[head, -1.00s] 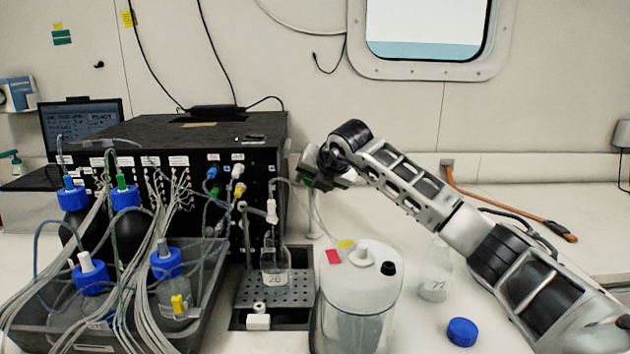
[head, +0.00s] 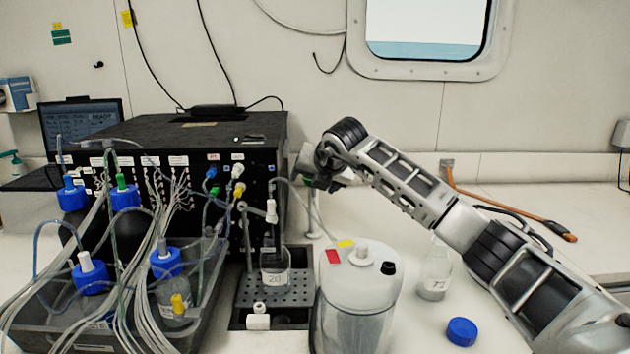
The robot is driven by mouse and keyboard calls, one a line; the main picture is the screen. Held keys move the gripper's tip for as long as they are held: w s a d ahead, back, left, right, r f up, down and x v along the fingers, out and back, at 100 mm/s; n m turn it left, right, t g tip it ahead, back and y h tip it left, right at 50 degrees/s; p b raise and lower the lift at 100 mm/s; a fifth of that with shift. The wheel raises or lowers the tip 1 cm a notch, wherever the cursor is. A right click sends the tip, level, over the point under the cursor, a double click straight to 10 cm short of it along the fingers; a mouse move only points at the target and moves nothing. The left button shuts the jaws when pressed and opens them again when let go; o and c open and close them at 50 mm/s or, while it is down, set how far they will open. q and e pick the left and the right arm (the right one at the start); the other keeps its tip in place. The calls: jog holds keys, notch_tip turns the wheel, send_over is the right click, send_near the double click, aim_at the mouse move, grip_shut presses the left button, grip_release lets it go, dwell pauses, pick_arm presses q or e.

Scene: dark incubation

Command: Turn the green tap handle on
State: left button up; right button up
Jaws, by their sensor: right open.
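The green tap handle (head: 215,192) is small and sits on the front panel of the black box (head: 190,132), below a blue tap (head: 211,172) and left of a yellow one (head: 240,190). Tubes partly cover it. My right gripper (head: 308,180) is open, just right of the black box's front corner and clear of the green handle by a wide gap. A dark green patch shows at its fingers; I cannot tell what it is. My left gripper is not in view.
A grey tray (head: 212,285) of blue-capped bottles and loose tubes stands front left. A bottle (head: 275,270) stands on a perforated plate. A white-lidded container (head: 360,275), a clear bottle (head: 435,275) and a blue cap (head: 461,331) are below my right arm.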

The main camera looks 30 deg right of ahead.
jog(key=shift+s+r, duration=0.2)
pick_arm(q)
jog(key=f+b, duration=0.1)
jog(key=b, duration=0.2)
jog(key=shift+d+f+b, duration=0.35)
pick_arm(e)
jog(key=v, duration=1.5)
jog(key=shift+s, duration=0.2)
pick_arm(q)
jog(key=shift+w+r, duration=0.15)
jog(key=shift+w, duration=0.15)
pick_arm(e)
jog(key=shift+r, duration=0.1)
